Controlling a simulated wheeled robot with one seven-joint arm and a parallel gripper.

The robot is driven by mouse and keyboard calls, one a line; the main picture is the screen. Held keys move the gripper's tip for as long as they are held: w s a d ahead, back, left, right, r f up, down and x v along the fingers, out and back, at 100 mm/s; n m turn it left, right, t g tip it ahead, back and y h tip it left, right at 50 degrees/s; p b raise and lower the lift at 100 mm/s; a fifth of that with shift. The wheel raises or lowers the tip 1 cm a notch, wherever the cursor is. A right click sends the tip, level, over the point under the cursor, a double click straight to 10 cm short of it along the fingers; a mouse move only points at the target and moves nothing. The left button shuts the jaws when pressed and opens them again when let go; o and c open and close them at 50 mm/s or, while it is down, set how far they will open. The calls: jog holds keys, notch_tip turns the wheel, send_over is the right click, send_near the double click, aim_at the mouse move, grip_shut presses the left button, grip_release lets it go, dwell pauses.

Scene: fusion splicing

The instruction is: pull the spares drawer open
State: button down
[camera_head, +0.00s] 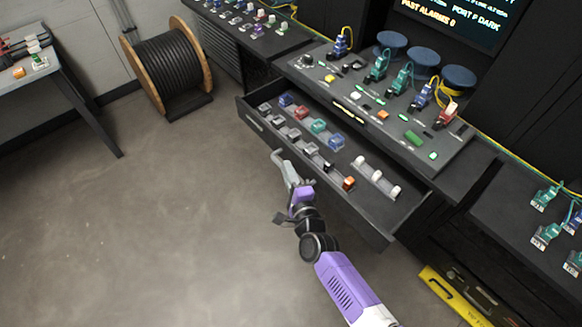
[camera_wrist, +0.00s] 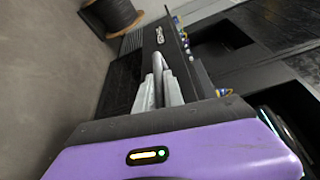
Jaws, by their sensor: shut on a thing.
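The spares drawer (camera_head: 375,228) stands pulled out from under the dark bench, its contents in plain view. Inside are rows of small grey, blue, teal and red parts, an orange one, and white cylinders. My gripper (camera_head: 283,165) is at the outside of the drawer's front, near its middle. In the wrist view my gripper (camera_wrist: 158,85) is shut on the grey bar handle (camera_wrist: 157,62) of the drawer. The fingers hide part of the handle. The dark drawer front (camera_wrist: 150,42) runs away beyond the fingers and carries a pale label.
A cable reel (camera_head: 168,62) stands on the floor at upper left. A yellow level-like case (camera_head: 445,293) lies at lower right. The floor left of the drawer is clear.

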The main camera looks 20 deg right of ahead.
jog(key=shift+s+a+f, duration=0.1)
jog(key=shift+a, duration=0.1)
jog(key=c, duration=1.5)
grip_release()
jog(key=shift+o, duration=0.2)
jog(key=s, duration=0.7)
jog(key=shift+s+a+r, duration=0.25)
jog(key=shift+s+r, duration=0.1)
